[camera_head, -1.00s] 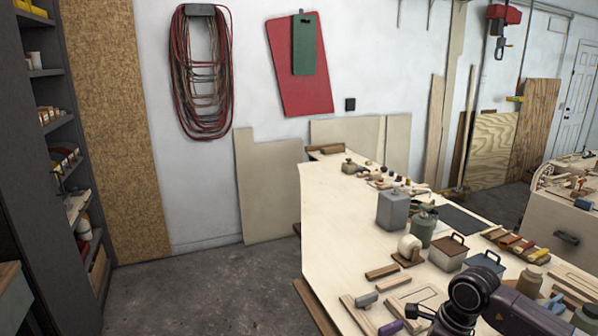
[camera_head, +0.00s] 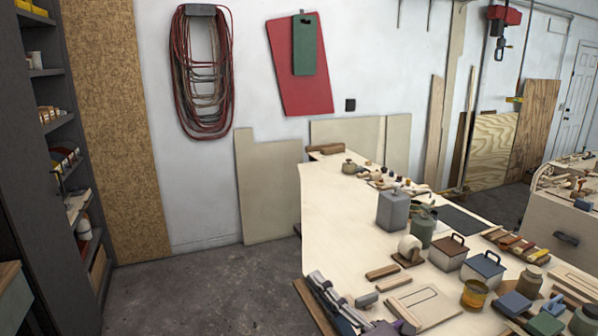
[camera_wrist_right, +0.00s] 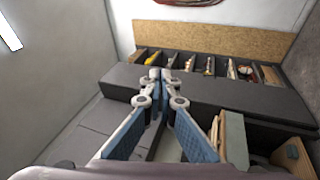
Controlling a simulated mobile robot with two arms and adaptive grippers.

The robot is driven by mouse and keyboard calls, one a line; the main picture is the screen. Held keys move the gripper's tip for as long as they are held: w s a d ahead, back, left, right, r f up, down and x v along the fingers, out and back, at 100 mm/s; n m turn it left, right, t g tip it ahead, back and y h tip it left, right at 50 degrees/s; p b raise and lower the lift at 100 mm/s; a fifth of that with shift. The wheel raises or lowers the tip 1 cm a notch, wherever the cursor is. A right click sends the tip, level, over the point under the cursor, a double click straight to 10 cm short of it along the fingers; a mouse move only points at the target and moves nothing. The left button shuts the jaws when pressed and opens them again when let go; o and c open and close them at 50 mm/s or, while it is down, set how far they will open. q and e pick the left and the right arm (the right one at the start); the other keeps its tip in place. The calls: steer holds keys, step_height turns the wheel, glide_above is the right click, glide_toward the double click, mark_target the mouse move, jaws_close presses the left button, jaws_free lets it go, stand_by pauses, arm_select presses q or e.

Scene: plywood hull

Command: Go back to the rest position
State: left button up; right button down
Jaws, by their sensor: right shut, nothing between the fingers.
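My right gripper (camera_head: 318,281) shows at the bottom of the head view, by the near left edge of the plywood workbench (camera_head: 335,215). Its fingers point up and left in the picture. In the right wrist view its two blue-padded fingers (camera_wrist_right: 161,76) come together at the tips, with nothing between them. Beyond the fingertips in that view is a dark shelf unit (camera_wrist_right: 225,98). My left gripper is not in view.
The workbench carries a grey canister (camera_head: 391,211), lidded boxes (camera_head: 448,252), an amber jar (camera_head: 474,295) and wooden strips (camera_head: 382,272). A dark shelf unit (camera_head: 38,150) stands at the left. Bare concrete floor (camera_head: 205,290) lies between shelf and bench.

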steer(key=s+d+f+m+g+h, duration=0.2)
steer(key=s+d+f+m+h, duration=0.1)
steer(key=d+f+m+h, duration=0.5)
steer(key=s+d+f+m+g+h, duration=0.2)
steer(key=d+f+m+h, duration=0.4)
steer(key=d+f+m, duration=0.35)
steer(key=s+f+m+g+y, duration=0.1)
steer(key=s+f+m+g, duration=0.2)
steer(key=s+f+g, duration=0.55)
steer(key=s+f+m+g, duration=0.1)
steer(key=s+f+m, duration=0.35)
steer(key=s, duration=0.95)
steer(key=s+f+n+g+b, duration=0.2)
steer(key=s+f+b, duration=0.1)
steer(key=f, duration=3.1)
steer(key=s+d+f+b, duration=0.2)
steer(key=s+f, duration=1.4)
steer(key=shift+s+d+f+g+b, duration=0.2)
steer(key=shift+s+g+b, duration=0.1)
steer(key=shift+g+b, duration=0.1)
